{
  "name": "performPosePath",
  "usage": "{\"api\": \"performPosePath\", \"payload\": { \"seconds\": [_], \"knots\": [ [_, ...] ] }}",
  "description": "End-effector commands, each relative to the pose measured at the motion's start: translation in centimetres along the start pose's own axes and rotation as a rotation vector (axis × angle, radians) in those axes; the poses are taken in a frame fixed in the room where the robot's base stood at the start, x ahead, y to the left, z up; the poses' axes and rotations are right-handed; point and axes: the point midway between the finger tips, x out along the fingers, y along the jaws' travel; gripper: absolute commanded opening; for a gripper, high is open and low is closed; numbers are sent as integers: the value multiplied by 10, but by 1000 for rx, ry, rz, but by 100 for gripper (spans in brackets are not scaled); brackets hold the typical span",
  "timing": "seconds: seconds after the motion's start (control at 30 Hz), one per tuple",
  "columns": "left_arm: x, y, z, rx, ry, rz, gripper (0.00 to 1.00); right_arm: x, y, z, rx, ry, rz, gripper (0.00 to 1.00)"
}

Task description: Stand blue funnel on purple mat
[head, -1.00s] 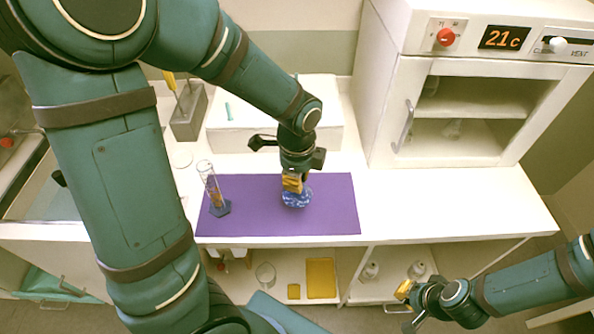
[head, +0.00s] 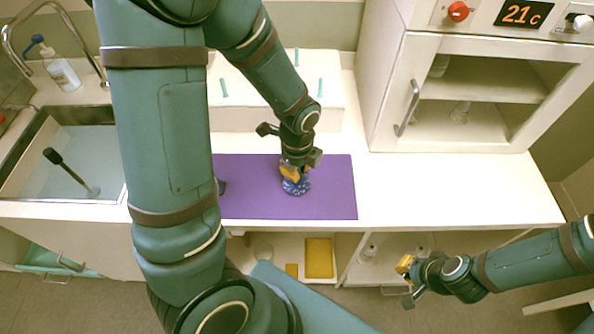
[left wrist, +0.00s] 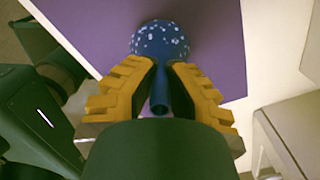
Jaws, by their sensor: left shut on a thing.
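The blue funnel (head: 297,187), speckled with white, is at the purple mat (head: 330,190), right of the mat's middle in the head view. Its wide end faces down to the mat. I cannot tell whether its rim touches the mat. My left gripper (head: 291,174) is above it, shut on its narrow stem. The left wrist view shows the stem (left wrist: 160,92) between the yellow finger pads and the speckled cone (left wrist: 160,40) beyond, over the mat (left wrist: 215,45). My right gripper (head: 404,280) is open and empty, in front of the counter at the right.
The dark base of a cylinder (head: 221,186) shows at the mat's left, the rest hidden by my left arm. A white box with teal pegs (head: 325,112) stands behind the mat. A white cabinet (head: 388,110) is at the back right. The counter right of the mat (head: 450,190) is clear.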

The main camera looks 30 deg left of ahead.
Motion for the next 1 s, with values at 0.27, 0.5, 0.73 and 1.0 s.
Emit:
{"api": "performPosePath", "payload": {
  "seconds": [0.27,0.5,0.73,1.0],
  "knots": [
    [6,0,0,0,0,-1,0,1,0,1,-1,-1,0,0],
    [9,0,0,-1,0,-1,26,3,1,2,-1,-4,-1,0],
    [8,0,0,0,0,-1,36,3,1,2,-1,-3,0,0],
    [-4,-1,0,0,1,-6,36,-2,-1,0,0,1,0,0]
  ]
}}
